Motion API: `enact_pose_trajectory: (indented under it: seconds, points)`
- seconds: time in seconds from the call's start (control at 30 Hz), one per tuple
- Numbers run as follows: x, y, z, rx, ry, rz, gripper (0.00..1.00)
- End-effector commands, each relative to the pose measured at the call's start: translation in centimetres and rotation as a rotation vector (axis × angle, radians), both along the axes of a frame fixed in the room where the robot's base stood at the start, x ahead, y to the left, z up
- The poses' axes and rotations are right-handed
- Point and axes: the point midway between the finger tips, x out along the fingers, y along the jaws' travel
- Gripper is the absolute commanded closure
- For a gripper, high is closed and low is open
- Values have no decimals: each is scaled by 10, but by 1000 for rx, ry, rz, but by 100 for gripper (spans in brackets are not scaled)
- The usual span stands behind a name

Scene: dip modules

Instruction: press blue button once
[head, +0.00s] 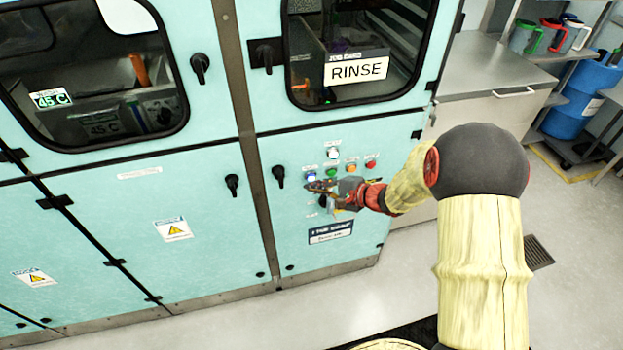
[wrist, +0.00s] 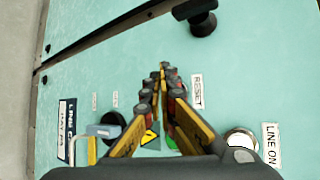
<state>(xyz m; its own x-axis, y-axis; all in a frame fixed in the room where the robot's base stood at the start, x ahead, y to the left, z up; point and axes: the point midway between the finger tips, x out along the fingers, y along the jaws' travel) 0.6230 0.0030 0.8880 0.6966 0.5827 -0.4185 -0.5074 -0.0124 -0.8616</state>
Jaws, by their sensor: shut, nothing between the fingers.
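The blue button (head: 311,176) is at the left end of a row of coloured buttons on the teal machine's panel, below the RINSE window. My gripper (head: 318,187) is shut and empty in front of the panel, with its fingertips just below and beside the blue button in the head view. I cannot tell whether they touch the panel. In the wrist view the closed fingers (wrist: 164,72) reach toward the panel beside a RESET label (wrist: 197,91). The blue button cannot be made out there; the fingers cover part of the panel.
Green (head: 331,173), orange (head: 351,169) and red (head: 371,164) buttons sit to the right of the blue one. A white button (head: 333,153) is above. Black latches (head: 278,175) project from the doors. The floor at right is clear around a drain grate (head: 537,253).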

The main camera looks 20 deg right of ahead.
Motion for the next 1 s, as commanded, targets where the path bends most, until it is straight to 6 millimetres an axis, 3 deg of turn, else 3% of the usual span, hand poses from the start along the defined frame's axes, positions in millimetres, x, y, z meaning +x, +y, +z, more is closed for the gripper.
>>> enact_pose_trajectory:
  seconds: [1.0]
  points:
    - [10,0,0,0,0,0,100]
